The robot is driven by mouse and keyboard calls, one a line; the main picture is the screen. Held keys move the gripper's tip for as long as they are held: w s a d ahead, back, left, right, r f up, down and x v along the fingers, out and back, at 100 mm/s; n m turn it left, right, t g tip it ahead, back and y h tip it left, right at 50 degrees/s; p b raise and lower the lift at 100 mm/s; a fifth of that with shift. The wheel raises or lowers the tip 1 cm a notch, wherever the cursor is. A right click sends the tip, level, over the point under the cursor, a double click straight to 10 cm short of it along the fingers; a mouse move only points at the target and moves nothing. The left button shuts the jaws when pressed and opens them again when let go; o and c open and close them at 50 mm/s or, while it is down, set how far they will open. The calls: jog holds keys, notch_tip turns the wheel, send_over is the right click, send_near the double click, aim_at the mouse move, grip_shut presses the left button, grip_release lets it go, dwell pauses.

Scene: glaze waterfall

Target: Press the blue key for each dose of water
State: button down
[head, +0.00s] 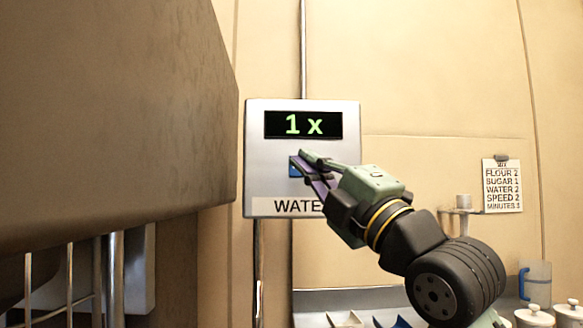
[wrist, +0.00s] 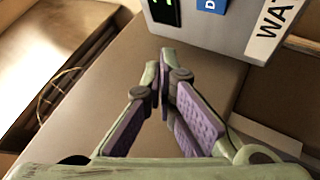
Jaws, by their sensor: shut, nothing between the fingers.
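The water panel (head: 264,150) is a pale metal box on the wall with a label partly hidden that reads "WATE". Its dark display (head: 303,124) shows "1 x" in green. The blue key (head: 294,168) sits below the display, partly covered by my fingers. In the wrist view the blue key (wrist: 213,5) is at the top edge, cut off, beside the display (wrist: 166,12). My gripper (head: 304,159) is shut and empty, its tips in front of the key in the head view. In the wrist view my gripper (wrist: 167,60) shows apart from the key.
A card (head: 502,186) on the wall reads FLOUR 2, SUGAR 1, WATER 2, SPEED 2, MINUTES 3. A large brown body (head: 110,110) fills the left. A blue-handled jug (head: 538,284) and lidded white pots (head: 535,316) stand at lower right.

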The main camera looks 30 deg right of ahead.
jog(key=shift+s, duration=0.15)
jog(key=w+d+p, duration=0.2)
jog(key=w+d, duration=0.1)
jog(key=w, duration=0.5)
jog(key=shift+d, duration=0.4)
jog(key=shift+p, duration=0.3)
dwell(1.1)
jog(key=shift+w+d, duration=0.15)
jog(key=shift+w, duration=0.25)
jog(key=shift+w+d, duration=0.25)
jog(key=shift+w, duration=0.2)
dwell(0.6)
dwell(0.4)
jog(key=shift+s+a, duration=0.4)
jog(key=shift+s, duration=0.4)
